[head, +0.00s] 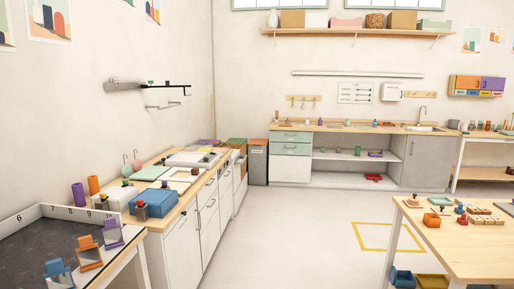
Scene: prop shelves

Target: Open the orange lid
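A grey bin (258,166) with an orange lid (258,142) stands on the floor in the far corner, in the head view. It is between the end of the left counter and the far cabinets. The lid looks flat and closed, though it is small at this distance. Neither of my grippers is in view.
A bin with a green top (237,141) stands beside the grey bin. White cabinets (184,243) under a cluttered counter line the left wall. A wooden table (470,255) is at the right. Open floor with a yellow taped outline (372,250) lies between.

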